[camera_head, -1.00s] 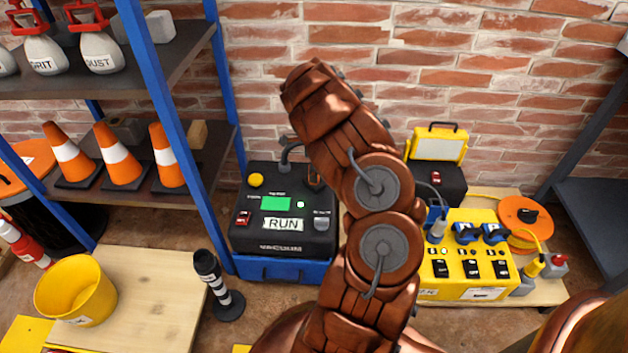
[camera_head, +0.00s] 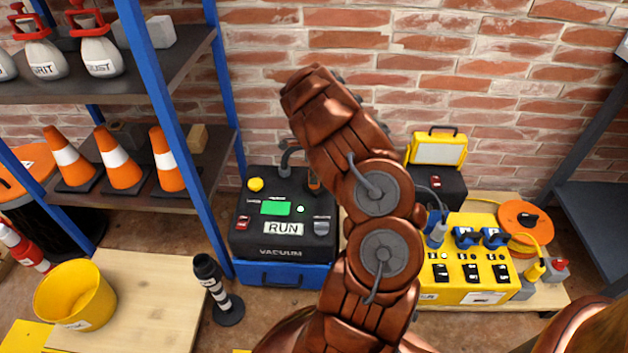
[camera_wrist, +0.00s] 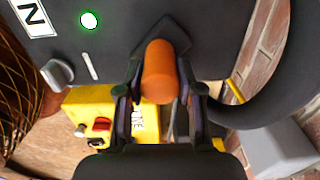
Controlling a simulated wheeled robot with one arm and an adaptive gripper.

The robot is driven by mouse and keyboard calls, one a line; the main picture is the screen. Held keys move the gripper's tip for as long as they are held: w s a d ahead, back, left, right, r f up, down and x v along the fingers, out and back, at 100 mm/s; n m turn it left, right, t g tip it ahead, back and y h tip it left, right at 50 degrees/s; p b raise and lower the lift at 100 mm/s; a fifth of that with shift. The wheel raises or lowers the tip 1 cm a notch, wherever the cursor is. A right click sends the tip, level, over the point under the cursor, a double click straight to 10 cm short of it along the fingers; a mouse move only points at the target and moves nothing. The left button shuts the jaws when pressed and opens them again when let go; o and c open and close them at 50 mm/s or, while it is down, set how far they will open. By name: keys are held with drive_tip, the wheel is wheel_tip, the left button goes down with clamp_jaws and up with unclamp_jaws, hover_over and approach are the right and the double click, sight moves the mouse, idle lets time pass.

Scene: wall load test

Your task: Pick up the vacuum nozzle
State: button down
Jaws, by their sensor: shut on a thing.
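The black vacuum (camera_head: 283,226) with a green display and RUN label stands on a blue base by the brick wall. My gripper (camera_wrist: 160,90) is shut on an orange cylindrical part, which I take to be the vacuum nozzle (camera_wrist: 160,72). One finger is on each side of it. The orange part is close against the vacuum's dark body; whether it touches is unclear. A bit of orange also shows in the head view (camera_head: 314,182), beside my arm. My arm hides most of the gripper there.
A yellow power box (camera_head: 469,262) with blue plugs stands right of my arm. An orange cable reel (camera_head: 519,214) is beyond it. A black-and-white striped post (camera_head: 216,290) and a yellow bucket (camera_head: 75,296) are at left. Blue shelf posts (camera_head: 178,140) rise left of the vacuum.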

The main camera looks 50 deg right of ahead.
wheel_tip(320, 180, up, 10)
drive_tip(key=shift+p, duration=1.25)
